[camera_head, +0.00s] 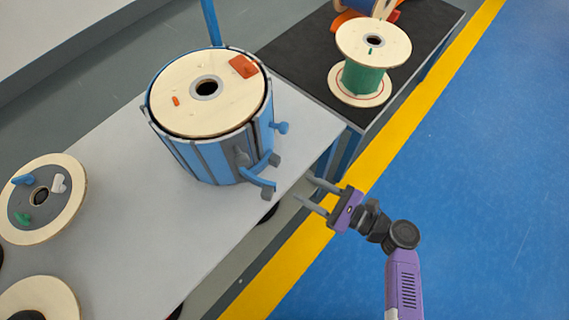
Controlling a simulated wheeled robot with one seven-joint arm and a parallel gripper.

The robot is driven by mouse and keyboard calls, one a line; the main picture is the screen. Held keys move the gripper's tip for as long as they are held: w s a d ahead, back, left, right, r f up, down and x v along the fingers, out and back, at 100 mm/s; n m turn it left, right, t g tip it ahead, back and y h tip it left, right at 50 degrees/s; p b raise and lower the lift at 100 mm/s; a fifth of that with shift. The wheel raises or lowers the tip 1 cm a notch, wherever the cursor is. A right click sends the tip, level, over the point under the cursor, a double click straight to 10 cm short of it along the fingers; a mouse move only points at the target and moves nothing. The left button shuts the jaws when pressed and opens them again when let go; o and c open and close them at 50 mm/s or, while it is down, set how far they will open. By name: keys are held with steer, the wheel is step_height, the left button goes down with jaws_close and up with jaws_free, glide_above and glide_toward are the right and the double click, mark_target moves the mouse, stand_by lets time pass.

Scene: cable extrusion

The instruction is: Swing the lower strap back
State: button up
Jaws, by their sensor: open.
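A blue slatted drum holder (199,143) stands on the grey table, with a large wooden reel (167,95) inside it. On the holder's right front side, two blue straps with grey ends stick out towards me. The upper strap (262,164) and the lower strap (258,180) sit close together, the lower one ending in a grey tip. My gripper (305,188) is open and empty, to the right of the lower strap and apart from it, past the table's edge. Where the straps join the holder is hard to make out.
A green-wound spool (362,78) stands on a black-topped table (295,57) at the back. Flat wooden reels (70,211) lie at the left. The blue floor (480,190) at right is clear.

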mark_target(279, 163)
steer(key=shift+m+y, duration=0.3)
steer(key=shift+y, duration=0.5)
steer(key=w+a+r, duration=0.1)
steer(key=w+a, duration=0.2)
steer(key=a, duration=0.2)
steer(key=w+a+r+b, duration=0.1)
steer(key=w+a, duration=0.1)
steer(key=shift+w+a+r, duration=0.3)
steer(key=shift+w, duration=0.05)
steer(key=shift+c, duration=0.2)
jaws_close()
stand_by(0.4)
